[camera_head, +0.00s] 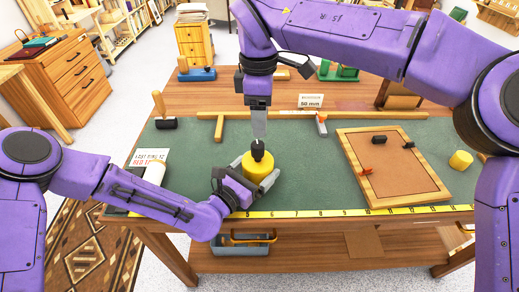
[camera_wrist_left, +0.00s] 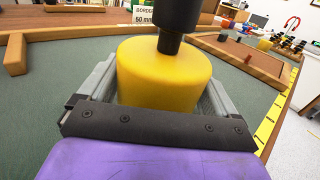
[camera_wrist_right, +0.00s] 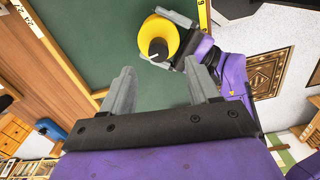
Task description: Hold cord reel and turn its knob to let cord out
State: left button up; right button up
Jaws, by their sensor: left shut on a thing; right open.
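The cord reel is a yellow cylinder (camera_head: 261,170) standing upright on the green mat near the bench's front edge. A black knob (camera_head: 257,149) sits on its top. My left gripper (camera_head: 245,172) comes in low from the left and is shut around the reel's sides. In the left wrist view the yellow reel (camera_wrist_left: 165,78) sits between its grey fingers. My right gripper (camera_head: 259,130) points down just above the knob. In the right wrist view its fingers (camera_wrist_right: 160,88) are apart and empty, with the knob (camera_wrist_right: 157,48) beyond them; contact cannot be told. No loose cord shows.
The green mat (camera_head: 210,150) has free room left of the reel. A framed brown board (camera_head: 395,165) lies to the right, with a yellow cylinder (camera_head: 461,160) beyond it. A wooden strip (camera_head: 370,115) lies along the back, and a yellow ruler (camera_head: 300,213) along the front edge.

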aim_at(259, 144)
jog(key=shift+w+a+r, duration=0.15)
notch_tip(259, 144, down, 12)
jog(key=shift+r, duration=0.2)
jog(key=c, duration=1)
